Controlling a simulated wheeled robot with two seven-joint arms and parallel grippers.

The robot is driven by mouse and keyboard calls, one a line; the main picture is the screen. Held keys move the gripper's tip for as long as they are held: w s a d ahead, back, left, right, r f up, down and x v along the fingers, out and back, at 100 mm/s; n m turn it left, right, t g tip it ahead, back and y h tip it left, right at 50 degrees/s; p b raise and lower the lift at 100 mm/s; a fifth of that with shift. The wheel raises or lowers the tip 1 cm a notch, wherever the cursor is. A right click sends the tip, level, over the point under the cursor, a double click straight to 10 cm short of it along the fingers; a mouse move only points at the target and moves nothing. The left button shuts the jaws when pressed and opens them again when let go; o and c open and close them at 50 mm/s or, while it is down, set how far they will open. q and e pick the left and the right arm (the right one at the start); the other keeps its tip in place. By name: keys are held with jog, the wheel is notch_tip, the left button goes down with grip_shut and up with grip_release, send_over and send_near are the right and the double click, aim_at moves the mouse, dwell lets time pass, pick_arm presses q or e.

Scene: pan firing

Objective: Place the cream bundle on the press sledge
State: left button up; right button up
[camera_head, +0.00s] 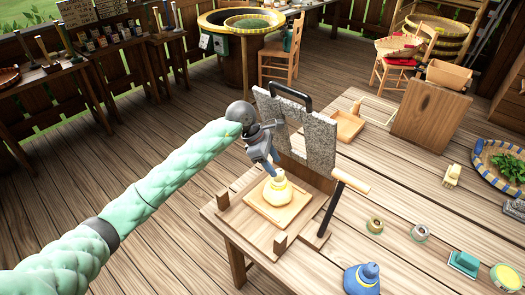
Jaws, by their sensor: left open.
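The cream bundle (278,191) is a small pale-yellow sack with a gathered top. It sits upright on the press sledge (264,213), a light wooden square plate on the press base at the table's left end. My left gripper (273,168) is open and points down just above the bundle's top. I cannot tell whether its fingers touch the bundle. Behind it stands the grey stone press plate (321,134) with a black handle. My right gripper is not in view.
A black lever with a wooden handle (351,181) stands right of the sledge.

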pick_arm(q)
jog(key=b+v, duration=0.2)
jog(key=v, duration=0.5)
jog(key=shift+r, duration=0.2)
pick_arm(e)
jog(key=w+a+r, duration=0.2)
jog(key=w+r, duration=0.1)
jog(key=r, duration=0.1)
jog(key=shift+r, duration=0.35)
pick_arm(q)
jog(key=shift+s, duration=0.1)
